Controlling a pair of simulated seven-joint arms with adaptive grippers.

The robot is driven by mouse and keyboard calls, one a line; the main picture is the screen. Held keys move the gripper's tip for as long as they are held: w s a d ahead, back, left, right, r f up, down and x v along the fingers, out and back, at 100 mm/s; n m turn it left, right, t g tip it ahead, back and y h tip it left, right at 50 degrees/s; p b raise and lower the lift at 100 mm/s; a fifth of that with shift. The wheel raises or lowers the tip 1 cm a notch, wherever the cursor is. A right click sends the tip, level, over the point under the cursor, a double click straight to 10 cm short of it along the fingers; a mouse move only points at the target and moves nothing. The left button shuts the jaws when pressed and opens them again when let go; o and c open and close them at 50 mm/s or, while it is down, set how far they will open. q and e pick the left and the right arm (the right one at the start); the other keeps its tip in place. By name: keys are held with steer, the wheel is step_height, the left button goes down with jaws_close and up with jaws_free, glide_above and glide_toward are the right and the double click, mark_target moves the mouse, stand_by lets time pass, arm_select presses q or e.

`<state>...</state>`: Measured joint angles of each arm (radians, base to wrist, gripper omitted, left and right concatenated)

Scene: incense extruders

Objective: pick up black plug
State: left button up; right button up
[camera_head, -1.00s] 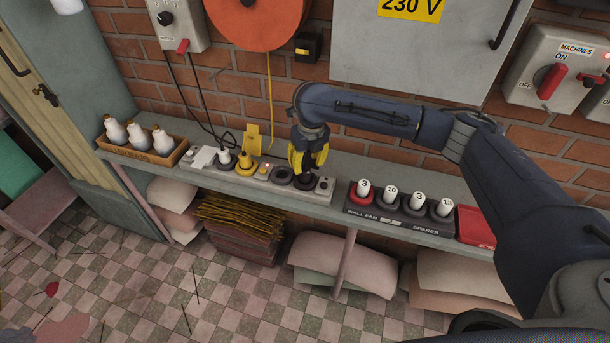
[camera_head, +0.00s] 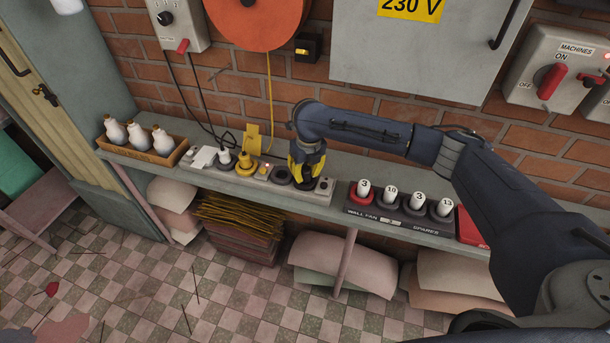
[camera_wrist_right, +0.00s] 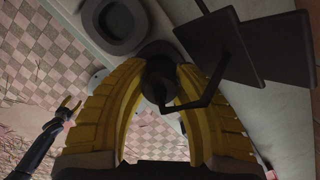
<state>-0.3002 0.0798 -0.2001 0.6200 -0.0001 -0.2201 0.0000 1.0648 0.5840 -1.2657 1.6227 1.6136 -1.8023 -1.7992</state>
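The black plug (camera_head: 303,183) stands at the right part of the grey power strip (camera_head: 319,195) on the shelf. My right gripper (camera_head: 307,172) is lowered over it from above, with a yellow finger on either side. In the right wrist view the plug (camera_wrist_right: 158,80) sits between the fingertips, which look spread. Whether they touch it is hard to tell. My left gripper (camera_wrist_right: 69,107) shows small at the left of that view, with its fingers apart and empty.
A yellow plug (camera_head: 246,165) and a white-topped plug (camera_head: 225,158) stand left along the strip. A holder (camera_head: 397,218) with numbered bulb-like pieces is close on the right. A wooden box (camera_head: 122,152) of white bottles is far left. The brick wall rises behind.

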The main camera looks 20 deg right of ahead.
jaws_close()
steer(key=shift+r, duration=0.15)
